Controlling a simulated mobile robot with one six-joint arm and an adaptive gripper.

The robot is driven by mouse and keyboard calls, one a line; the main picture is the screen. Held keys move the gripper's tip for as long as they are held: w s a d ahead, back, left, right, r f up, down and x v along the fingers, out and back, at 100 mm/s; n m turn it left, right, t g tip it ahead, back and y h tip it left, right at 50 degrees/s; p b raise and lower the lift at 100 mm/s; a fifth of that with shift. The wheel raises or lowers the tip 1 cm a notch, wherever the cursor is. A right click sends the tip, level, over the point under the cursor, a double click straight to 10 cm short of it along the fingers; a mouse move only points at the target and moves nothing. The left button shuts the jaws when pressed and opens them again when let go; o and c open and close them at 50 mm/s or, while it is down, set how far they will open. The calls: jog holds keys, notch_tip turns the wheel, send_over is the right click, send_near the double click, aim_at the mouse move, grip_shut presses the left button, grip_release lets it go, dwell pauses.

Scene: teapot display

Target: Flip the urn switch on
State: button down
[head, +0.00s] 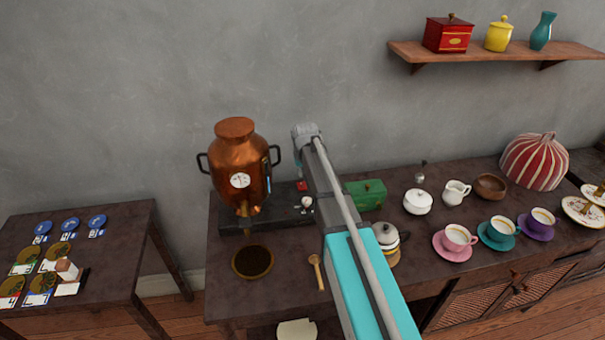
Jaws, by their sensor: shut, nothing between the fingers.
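The copper urn (236,160) stands on a dark base (275,215) at the back left of the long table. It has a round white gauge on its front and a spout below. A small red switch (302,185) shows on the right part of the base, close beside my arm. A small white round knob or dial (306,202) sits just in front of it. I cannot tell which way the switch is set. My arm rises from the bottom right and covers the base's right end. My gripper's fingers do not show.
A round dark drip tray (252,262) and wooden spoon (317,272) lie in front. Right of my arm are a green box (368,195), a lidded pot (387,234), a white sugar bowl (417,202) and several cups. A side table (120,235) stands left.

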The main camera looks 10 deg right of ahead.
aim_at(302, 188)
jog(key=shift+b+x, duration=0.6)
jog(key=shift+x, duration=0.25)
jog(key=shift+s+f+b, duration=0.15)
jog(key=shift+f+b, duration=0.7)
jog(key=shift+f, duration=0.05)
jog(key=shift+s+f+b, duration=0.2)
jog(key=shift+f+b, duration=0.65)
jog(key=shift+a, duration=0.1)
